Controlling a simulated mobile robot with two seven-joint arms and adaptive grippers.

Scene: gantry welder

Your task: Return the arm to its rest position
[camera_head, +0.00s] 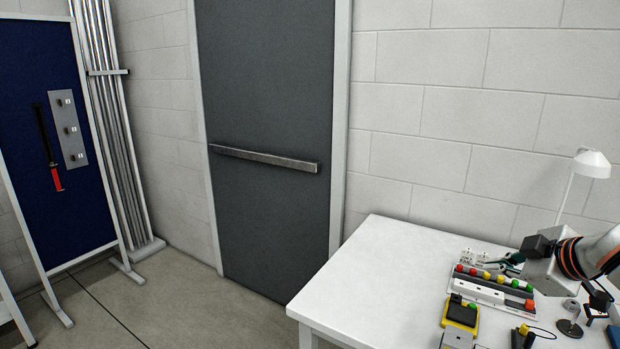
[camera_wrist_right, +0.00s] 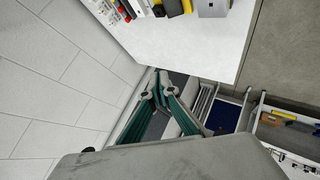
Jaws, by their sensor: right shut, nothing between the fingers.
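My right arm comes in from the right edge of the head view. Its right gripper (camera_head: 497,263) points left above the white table (camera_head: 390,255), close over a row of coloured buttons. The fingers are together with nothing between them. In the right wrist view the green fingers of the right gripper (camera_wrist_right: 160,90) show in front of the floor and door area, with the table corner above them. I cannot tell the exact height over the table. My left gripper is not in view.
A button panel (camera_head: 490,291), a yellow device (camera_head: 461,313) and a small round stand (camera_head: 569,327) are on the table's right part. A white lamp (camera_head: 591,163) rises behind the arm. The table's left part is clear. A grey door (camera_head: 265,100) and blue board (camera_head: 40,100) stand beyond.

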